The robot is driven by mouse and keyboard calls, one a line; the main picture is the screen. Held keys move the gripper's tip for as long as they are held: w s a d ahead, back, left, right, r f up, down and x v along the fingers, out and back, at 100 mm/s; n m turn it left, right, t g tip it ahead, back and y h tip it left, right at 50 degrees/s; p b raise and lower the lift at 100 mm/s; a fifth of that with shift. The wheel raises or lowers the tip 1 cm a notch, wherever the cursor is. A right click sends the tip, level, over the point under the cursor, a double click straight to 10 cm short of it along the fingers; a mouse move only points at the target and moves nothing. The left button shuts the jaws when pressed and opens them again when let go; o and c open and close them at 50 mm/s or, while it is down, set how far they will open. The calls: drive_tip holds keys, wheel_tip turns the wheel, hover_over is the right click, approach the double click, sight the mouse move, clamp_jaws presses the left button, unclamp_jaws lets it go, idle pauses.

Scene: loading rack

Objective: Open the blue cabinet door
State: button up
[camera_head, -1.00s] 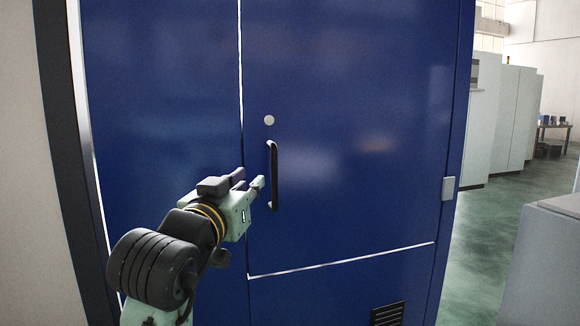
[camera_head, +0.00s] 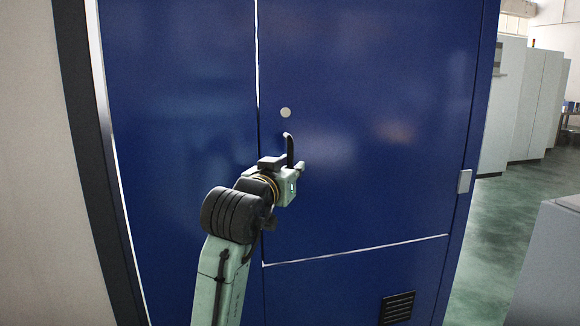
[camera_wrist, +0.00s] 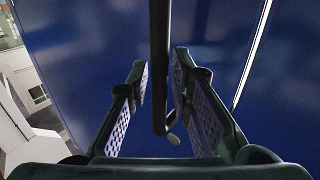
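The blue cabinet door (camera_head: 370,90) stands upright and flush with its frame, with a bright seam along its left edge. Its black vertical handle (camera_head: 289,146) is near that seam, below a round light lock disc (camera_head: 285,112). My gripper (camera_head: 294,163) is at the handle and hides its lower part. In the wrist view, my gripper (camera_wrist: 162,100) has its two padded fingers apart, one on each side of the handle bar (camera_wrist: 159,60). Gaps show between the bar and both finger pads, so the handle is not clamped.
A lower blue panel with a black vent (camera_head: 397,307) lies under the door. A small grey box (camera_head: 464,181) sits on the right edge. Pale cabinets (camera_head: 525,100) and open green floor (camera_head: 490,230) are to the right; a grey unit (camera_head: 545,260) stands nearer.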

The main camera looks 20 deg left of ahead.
drive_tip(key=shift+c, duration=0.6)
clamp_jaws()
